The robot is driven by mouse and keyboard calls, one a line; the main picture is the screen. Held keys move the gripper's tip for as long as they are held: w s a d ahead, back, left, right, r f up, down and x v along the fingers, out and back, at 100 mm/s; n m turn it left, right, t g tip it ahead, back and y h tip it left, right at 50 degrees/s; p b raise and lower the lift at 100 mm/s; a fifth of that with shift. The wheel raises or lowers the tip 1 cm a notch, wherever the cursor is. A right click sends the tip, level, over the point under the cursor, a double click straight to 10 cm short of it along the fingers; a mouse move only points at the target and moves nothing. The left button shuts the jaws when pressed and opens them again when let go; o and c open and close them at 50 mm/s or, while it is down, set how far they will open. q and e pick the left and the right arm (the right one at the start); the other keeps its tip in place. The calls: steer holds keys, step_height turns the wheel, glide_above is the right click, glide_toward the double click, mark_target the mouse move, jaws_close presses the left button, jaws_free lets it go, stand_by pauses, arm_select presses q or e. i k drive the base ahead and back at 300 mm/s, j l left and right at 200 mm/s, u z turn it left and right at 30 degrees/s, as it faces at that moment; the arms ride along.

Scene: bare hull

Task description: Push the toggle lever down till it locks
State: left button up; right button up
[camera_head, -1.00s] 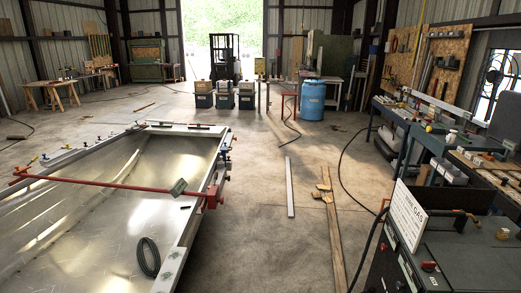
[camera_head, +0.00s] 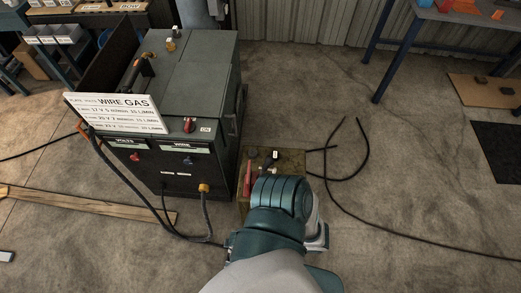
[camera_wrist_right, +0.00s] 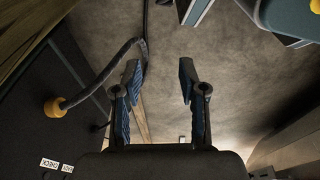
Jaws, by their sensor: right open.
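I cannot tell for sure which part is the toggle lever. A small red switch (camera_head: 188,125) stands on top of the dark welding machine (camera_head: 195,75), beside an ON label. Right of the machine, a low wooden block (camera_head: 290,160) carries a red piece (camera_head: 247,180) and a dark lever-like part (camera_head: 269,159), partly hidden by my right arm. My right gripper (camera_wrist_right: 159,82) is open and empty in the right wrist view, with floor beyond its fingers. The machine's dark side and orange cable plug (camera_wrist_right: 55,107) are left of it there. My left gripper is not in view.
A white sign (camera_head: 115,112) stands on the machine's front edge. Black cables (camera_head: 345,180) lie on the floor to the right and hang from the machine's front. Wooden planks (camera_head: 90,203) lie at left. A blue-legged table (camera_head: 400,55) stands at upper right. Floor between is open.

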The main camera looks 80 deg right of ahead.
mark_target(269, 161)
steer(key=i+z, duration=0.15)
steer(key=z, duration=2.45)
